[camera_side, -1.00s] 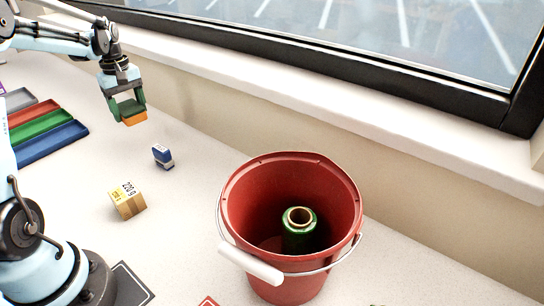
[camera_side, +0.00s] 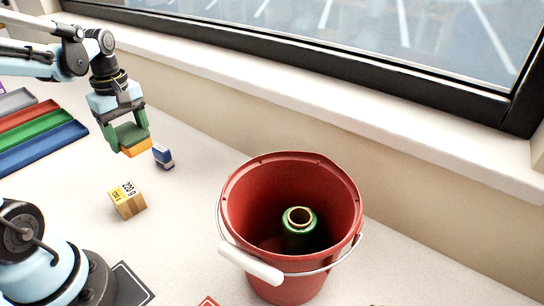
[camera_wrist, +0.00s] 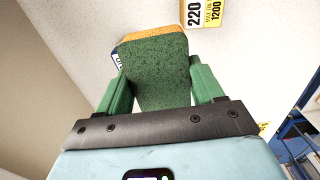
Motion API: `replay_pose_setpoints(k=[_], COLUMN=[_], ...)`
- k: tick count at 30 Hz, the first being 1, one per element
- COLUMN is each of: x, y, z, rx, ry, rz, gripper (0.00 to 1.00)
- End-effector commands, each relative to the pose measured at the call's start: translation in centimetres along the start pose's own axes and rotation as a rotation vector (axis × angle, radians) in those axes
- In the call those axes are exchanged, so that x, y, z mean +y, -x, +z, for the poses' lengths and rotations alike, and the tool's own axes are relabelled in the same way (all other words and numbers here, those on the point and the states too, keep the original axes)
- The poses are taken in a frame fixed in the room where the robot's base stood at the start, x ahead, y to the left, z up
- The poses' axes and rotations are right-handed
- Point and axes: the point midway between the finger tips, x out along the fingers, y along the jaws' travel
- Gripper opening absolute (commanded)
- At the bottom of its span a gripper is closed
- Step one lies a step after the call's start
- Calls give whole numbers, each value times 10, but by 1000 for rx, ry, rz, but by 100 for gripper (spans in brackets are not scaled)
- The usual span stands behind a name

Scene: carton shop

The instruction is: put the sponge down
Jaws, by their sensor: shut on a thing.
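The sponge (camera_side: 136,148), with a green scouring side and an orange side, is held between the green fingers of my gripper (camera_side: 131,140). In the wrist view the sponge (camera_wrist: 160,72) shows its green face and an orange edge at its far end, with a finger on each side. My gripper is shut on it. In the side view the sponge hangs over the pale table, just left of a small blue and white block; its exact height is hard to tell.
The blue and white block (camera_side: 163,157) stands close by. A red bucket (camera_side: 235,200) holds a green spool (camera_side: 299,228). Coloured trays (camera_side: 45,145) lie left. The windowsill (camera_side: 300,85) runs behind.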

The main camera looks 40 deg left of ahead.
Motion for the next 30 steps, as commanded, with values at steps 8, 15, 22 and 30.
replay_pose_setpoints(k=[8,15,22,30], x=[-15,-31,-46,-52], y=[-10,-38,-63,-76], z=[4,-41,-80,-98], rx=[0,0,0,0], ry=[17,22,18,13], rz=[0,0,0,0], gripper=[39,39,39,39])
